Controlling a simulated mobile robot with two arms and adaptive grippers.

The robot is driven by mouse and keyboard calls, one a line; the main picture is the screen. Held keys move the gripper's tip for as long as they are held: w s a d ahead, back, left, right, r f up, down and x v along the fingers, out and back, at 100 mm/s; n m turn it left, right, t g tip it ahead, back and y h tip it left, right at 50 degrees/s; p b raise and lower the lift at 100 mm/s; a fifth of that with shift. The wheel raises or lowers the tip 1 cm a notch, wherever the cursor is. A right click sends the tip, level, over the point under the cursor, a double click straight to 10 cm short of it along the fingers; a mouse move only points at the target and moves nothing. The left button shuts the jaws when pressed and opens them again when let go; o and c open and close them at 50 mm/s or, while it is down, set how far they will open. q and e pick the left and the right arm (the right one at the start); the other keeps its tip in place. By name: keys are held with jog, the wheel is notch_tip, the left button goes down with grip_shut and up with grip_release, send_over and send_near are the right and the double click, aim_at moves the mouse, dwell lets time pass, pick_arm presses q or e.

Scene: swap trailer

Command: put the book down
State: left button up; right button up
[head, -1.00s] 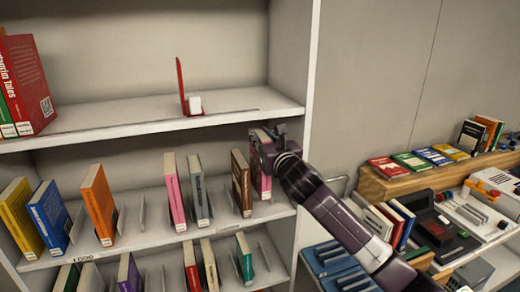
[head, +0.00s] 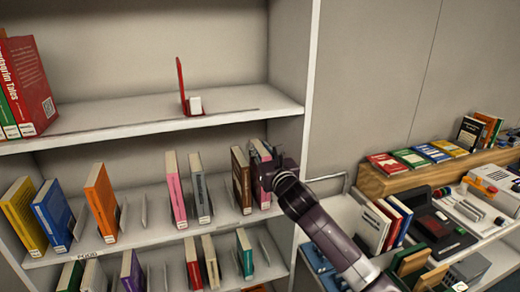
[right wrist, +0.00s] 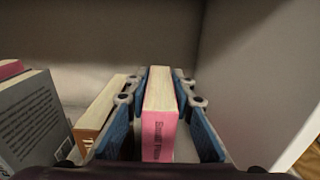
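A pink book (right wrist: 160,125) stands upright at the right end of the middle shelf. My right gripper (head: 263,172) is at this book, and in the head view it hides much of it. In the right wrist view its blue fingers stand on both sides of the book, with narrow gaps showing between fingers and covers, so it looks open around the book. A brown book (head: 241,182) stands just to the left. My left gripper is not in view.
The shelf's right side wall (right wrist: 245,70) is close to the right finger. Grey (head: 200,190) and other pink (head: 175,190) books stand further left, with metal dividers between. A red bookend (head: 182,88) stands on the shelf above. A cluttered desk is at right.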

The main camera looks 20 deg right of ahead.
jog(key=o, duration=0.4)
jog(key=shift+r, duration=0.1)
jog(key=shift+s, duration=0.15)
jog(key=s+b, duration=0.3)
jog(key=s, duration=0.7)
jog(key=shift+s+d, duration=0.2)
jog(key=shift+s, duration=0.7)
